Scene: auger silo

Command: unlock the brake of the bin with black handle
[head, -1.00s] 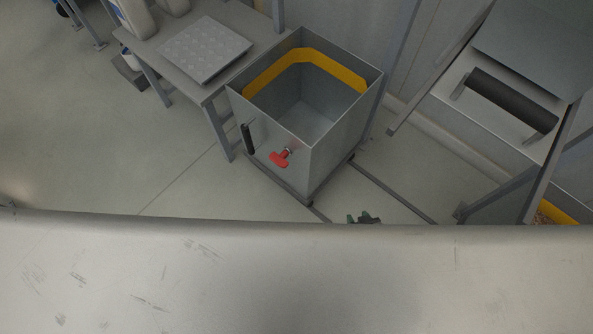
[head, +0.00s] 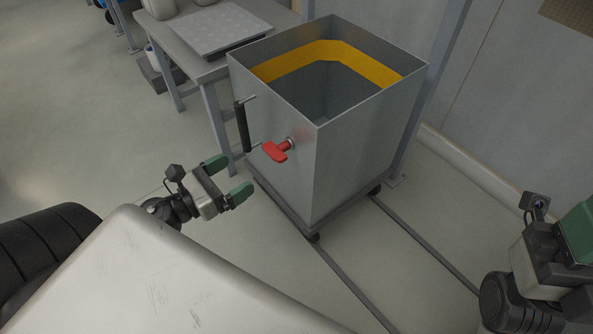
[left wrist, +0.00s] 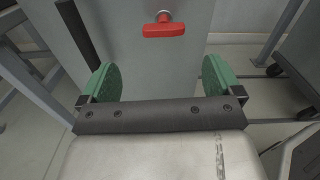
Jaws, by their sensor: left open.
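The bin (head: 300,182) is an open grey metal box with a yellow band inside, standing on a wheeled base. Its near left face carries a vertical black handle (head: 243,128) and, to the right of it, a red T-shaped knob (head: 277,151). In the left wrist view the red knob (left wrist: 164,30) is ahead of the fingers, near the top, and the black handle (left wrist: 76,32) is at upper left. My left gripper (head: 228,178) is open and empty, apart from the bin, below and left of the knob. My right gripper (head: 577,235) is partly visible at the right edge; its opening is hidden.
A grey table (head: 203,68) with a dimpled plate (head: 220,27) stands left of the bin, close to it. Dark rails (head: 345,285) run along the floor by the bin. A wall with a pipe (head: 480,180) is at the right. Floor at left is clear.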

